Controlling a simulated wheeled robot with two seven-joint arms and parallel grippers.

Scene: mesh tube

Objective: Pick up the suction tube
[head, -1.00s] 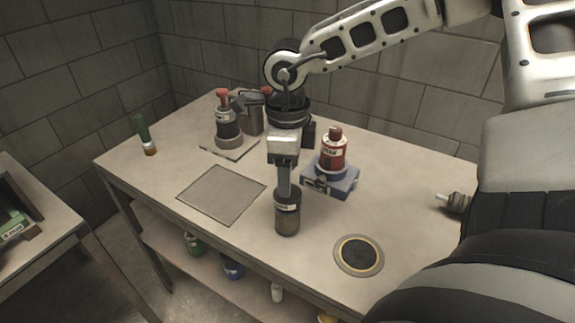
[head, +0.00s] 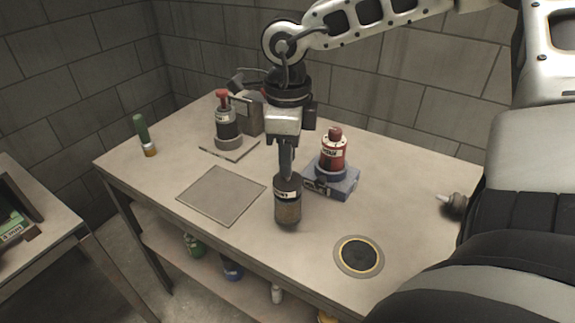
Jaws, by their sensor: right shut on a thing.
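A dark cylinder with a pale label band and a brownish, mesh-like lower part (head: 288,208), which looks like the suction tube, is upright in the head view at the middle of the table. My right gripper (head: 287,172) points down from above and is shut on the tube's top end. The fingers hide part of the tube's top. The tube's base seems slightly above the tabletop, though the gap is hard to see. My left gripper is not in view.
A red bottle (head: 333,152) stands on a blue-grey block (head: 338,184) close right of the tube. A flat grey square plate (head: 221,194) lies to the left and a round dark disc (head: 359,256) to the right. A red-topped dark bottle (head: 227,125) stands behind.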

